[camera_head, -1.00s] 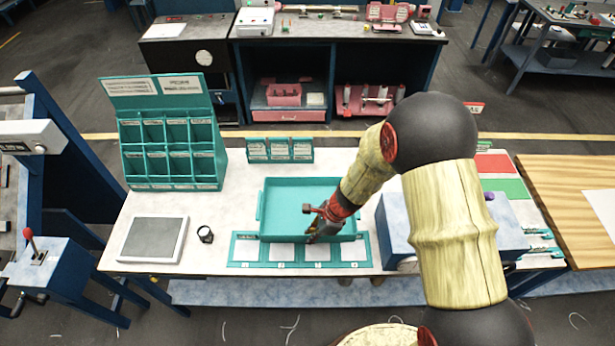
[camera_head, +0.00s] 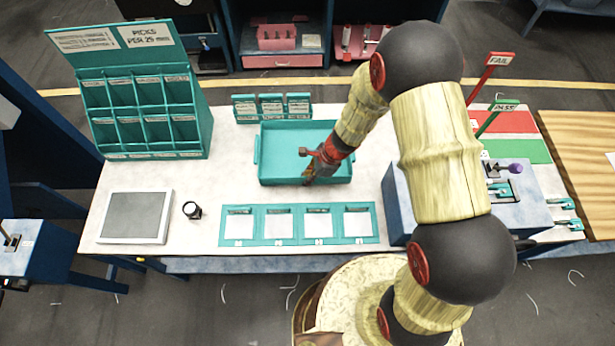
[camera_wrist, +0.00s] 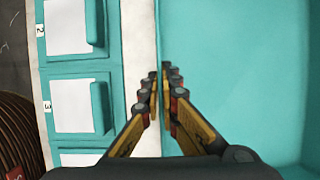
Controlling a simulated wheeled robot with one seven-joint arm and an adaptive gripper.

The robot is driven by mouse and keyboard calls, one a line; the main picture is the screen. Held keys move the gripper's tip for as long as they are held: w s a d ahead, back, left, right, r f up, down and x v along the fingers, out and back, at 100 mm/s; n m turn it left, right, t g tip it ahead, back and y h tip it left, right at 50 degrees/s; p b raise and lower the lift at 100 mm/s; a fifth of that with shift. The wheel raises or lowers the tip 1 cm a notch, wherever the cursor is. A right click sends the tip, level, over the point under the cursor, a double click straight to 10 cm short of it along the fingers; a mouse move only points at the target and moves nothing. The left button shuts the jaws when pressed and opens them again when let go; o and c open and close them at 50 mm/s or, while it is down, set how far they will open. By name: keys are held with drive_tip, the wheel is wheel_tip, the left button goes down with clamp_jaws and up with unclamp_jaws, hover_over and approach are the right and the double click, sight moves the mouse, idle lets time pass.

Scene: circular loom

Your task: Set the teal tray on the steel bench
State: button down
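The teal tray (camera_head: 290,140) is over the pale-topped bench (camera_head: 115,180), behind a teal strip of numbered cards and just in front of the small teal label rack. It looks level and empty. I cannot tell whether it touches the bench top. My gripper (camera_head: 309,178) is at the middle of the tray's near wall, pointing down. In the wrist view my gripper (camera_wrist: 161,78) has its two fingers close together, one on each side of the tray's wall, shut on it. The tray floor (camera_wrist: 240,70) fills the right of that view.
The numbered card strip (camera_head: 250,241) lies in front. A tablet (camera_head: 135,217) and a small black cup (camera_head: 192,210) are at left, near a tall teal pigeonhole rack (camera_head: 140,110). The label rack (camera_head: 272,107) stands behind. A blue-grey box (camera_head: 405,205) is at right.

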drive_tip(key=shift+f+b, duration=0.4)
drive_tip(key=shift+f, duration=0.35)
drive_tip(key=shift+f+b, duration=0.45)
drive_tip(key=shift+f, duration=0.1)
drive_tip(key=c, duration=2.1)
unclamp_jaws()
drive_tip(key=shift+s+r, duration=0.1)
drive_tip(key=shift+o, duration=0.7)
drive_tip(key=v, duration=1.2)
